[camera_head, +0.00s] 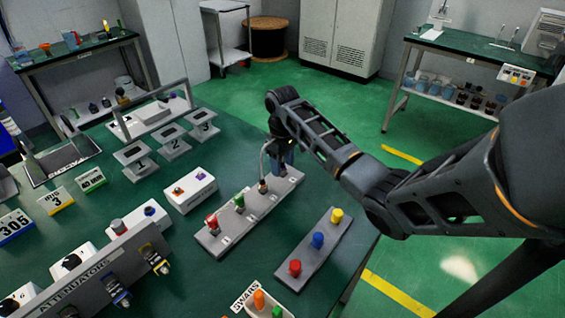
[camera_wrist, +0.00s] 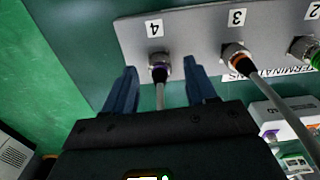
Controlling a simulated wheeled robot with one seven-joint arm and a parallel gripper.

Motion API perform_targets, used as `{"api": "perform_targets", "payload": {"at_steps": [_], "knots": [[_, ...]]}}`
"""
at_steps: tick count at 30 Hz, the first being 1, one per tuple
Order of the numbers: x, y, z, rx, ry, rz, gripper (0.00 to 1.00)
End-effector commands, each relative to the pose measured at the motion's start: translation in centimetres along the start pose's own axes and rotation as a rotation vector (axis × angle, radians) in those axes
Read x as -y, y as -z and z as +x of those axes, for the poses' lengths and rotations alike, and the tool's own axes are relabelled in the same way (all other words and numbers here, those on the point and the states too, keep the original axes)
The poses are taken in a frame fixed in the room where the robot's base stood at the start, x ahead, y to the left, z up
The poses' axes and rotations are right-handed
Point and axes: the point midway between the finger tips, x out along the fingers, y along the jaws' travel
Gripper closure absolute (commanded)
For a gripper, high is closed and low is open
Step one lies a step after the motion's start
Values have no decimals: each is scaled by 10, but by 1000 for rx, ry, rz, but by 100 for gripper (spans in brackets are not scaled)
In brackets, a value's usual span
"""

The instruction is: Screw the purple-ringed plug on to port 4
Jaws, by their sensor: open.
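My gripper (camera_wrist: 160,72) is open, one blue finger each side of the plug, with visible gaps. In the head view my gripper (camera_head: 283,160) is over the strip's far end.
Port 3 (camera_wrist: 236,55) holds an orange-brown-ringed plug with a grey cable. Port 2 (camera_wrist: 303,47) carries a green-ringed part. A second strip (camera_head: 312,250) with red, blue and yellow caps lies nearer the table's edge. A white box (camera_head: 190,190) stands left of the port strip.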

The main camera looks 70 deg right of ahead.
Motion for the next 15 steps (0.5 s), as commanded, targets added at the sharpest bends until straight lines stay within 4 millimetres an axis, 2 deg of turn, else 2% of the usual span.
{"api": "perform_targets", "payload": {"at_steps": [7,15], "knots": [[0,1,-10,-2,-1,-1,44],[0,1,-54,-3,-2,-1,44]]}}
